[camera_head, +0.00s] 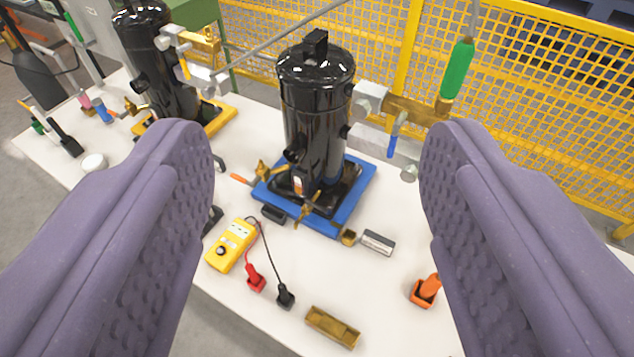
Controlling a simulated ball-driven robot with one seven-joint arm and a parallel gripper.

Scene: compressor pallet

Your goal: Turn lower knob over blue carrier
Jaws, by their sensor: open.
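A black compressor (312,118) stands upright on the blue carrier (347,207) in the middle of the view. Grey and brass fittings (415,108) stick out from its right side, with a green handle (458,68) on top. Lower on these fittings are a blue handle (393,138) and a small grey knob-like end (409,173); I cannot tell for sure which is the lower knob. My gripper (320,130) is open and empty. Its two purple ribbed fingers are wide apart in the foreground, and the compressor and fittings show between them. The right finger's tip appears just beside the fittings.
A second black compressor (158,65) stands on a yellow carrier (215,113) at back left. A yellow meter (232,246) with red and black leads, a brass block (332,327) and an orange tool (425,291) lie on the white table (385,325). Yellow mesh fence (560,130) stands behind.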

